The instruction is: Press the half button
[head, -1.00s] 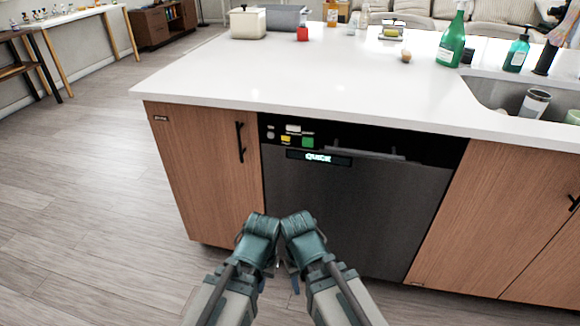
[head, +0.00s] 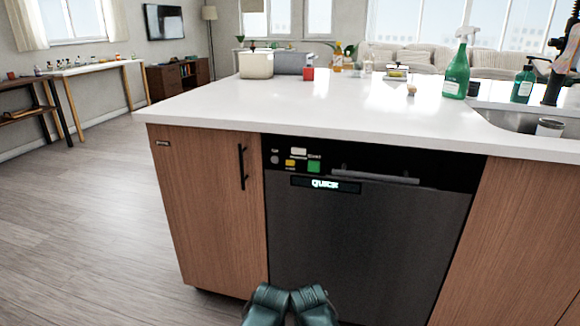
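The dishwasher (head: 365,240) is set in the island front, its dark door shut. Its control panel (head: 380,160) has a round grey button (head: 274,160), a white button (head: 298,151), a yellow button (head: 290,163) and a green button (head: 313,167). Their small labels are too blurred for me to tell which is the half button. The display (head: 325,185) reads "QUICK". My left gripper (head: 266,306) and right gripper (head: 314,306) are side by side at the bottom edge, well below the buttons in the picture. Their fingers are not clearly seen.
The white countertop (head: 250,110) overhangs the panel. A wooden cabinet (head: 210,210) with a black handle (head: 242,167) is left of the dishwasher, and another (head: 520,230) is right. Green bottles (head: 457,70) and a sink (head: 515,120) are at the right. Open floor (head: 90,220) lies left.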

